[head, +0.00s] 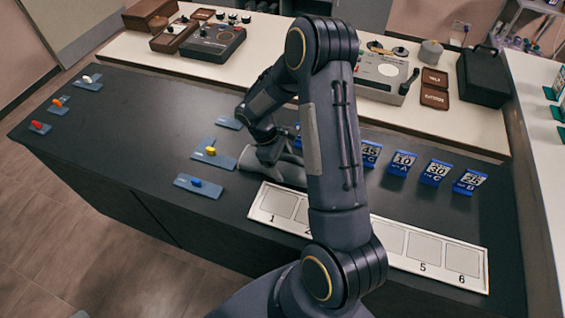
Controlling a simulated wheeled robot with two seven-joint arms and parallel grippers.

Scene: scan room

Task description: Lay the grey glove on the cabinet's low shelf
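My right arm hides part of that spot, and I cannot tell whether the fingers are closed on the glove. My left gripper is out of view. I cannot make out the cabinet's low shelf; a grey cabinet-like unit (368,14) shows only partly at the back.
Blue tags with coloured pieces, such as a yellow one (211,151), lie to the left. A numbered white strip (453,262) and several blue labelled blocks (436,172) stand to the right. A pale bench (130,52) with devices and a black case (484,76) lies behind.

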